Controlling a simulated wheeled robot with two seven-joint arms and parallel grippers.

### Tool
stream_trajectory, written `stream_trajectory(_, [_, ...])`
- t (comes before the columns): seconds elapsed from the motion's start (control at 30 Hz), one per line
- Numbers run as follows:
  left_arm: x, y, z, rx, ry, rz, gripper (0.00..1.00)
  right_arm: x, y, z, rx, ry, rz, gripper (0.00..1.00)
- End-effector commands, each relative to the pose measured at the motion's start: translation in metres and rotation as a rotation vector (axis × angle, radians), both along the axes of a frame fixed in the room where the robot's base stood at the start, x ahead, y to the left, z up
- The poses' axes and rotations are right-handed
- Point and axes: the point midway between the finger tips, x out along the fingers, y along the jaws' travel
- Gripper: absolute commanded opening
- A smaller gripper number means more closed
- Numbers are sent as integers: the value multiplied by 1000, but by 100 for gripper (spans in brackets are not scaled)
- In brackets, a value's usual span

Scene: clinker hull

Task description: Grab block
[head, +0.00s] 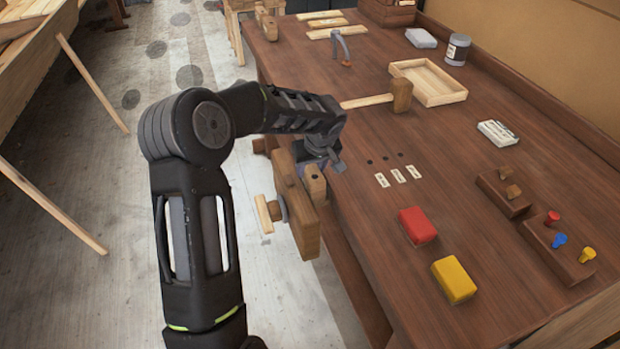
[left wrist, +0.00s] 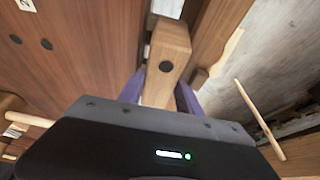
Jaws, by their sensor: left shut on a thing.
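A wooden block (head: 315,183) with a dark round spot stands at the bench's near left edge, between the wooden vise jaw (head: 295,200) and the bench. My left gripper (head: 322,162) reaches down over it from above. In the left wrist view its two purple fingers lie on either side of the block (left wrist: 168,50), shut on it. I cannot tell whether the vise also grips the block. A red block (head: 418,226) and a yellow block (head: 454,280) lie on the bench top to the right, apart from the gripper. My right gripper is not in view.
A mallet (head: 400,96) and an open wooden tray (head: 428,82) lie farther back. Small numbered labels (head: 398,175) sit beside holes in the bench. A peg rack (head: 560,250) with coloured pegs is at the right. The bench middle (head: 450,150) is mostly clear.

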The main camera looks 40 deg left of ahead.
Motion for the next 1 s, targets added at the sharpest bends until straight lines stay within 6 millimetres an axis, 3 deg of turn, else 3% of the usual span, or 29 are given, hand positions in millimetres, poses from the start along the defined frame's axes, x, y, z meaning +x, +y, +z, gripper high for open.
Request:
stream_trajectory(0.27, [0,0,0,0,0,0,0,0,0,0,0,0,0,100])
stream_trajectory(0.77, [1,0,2,1,-2,0,0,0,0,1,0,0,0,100])
stream_trajectory(1.0, [1,0,15,2,-3,-2,0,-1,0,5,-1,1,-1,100])
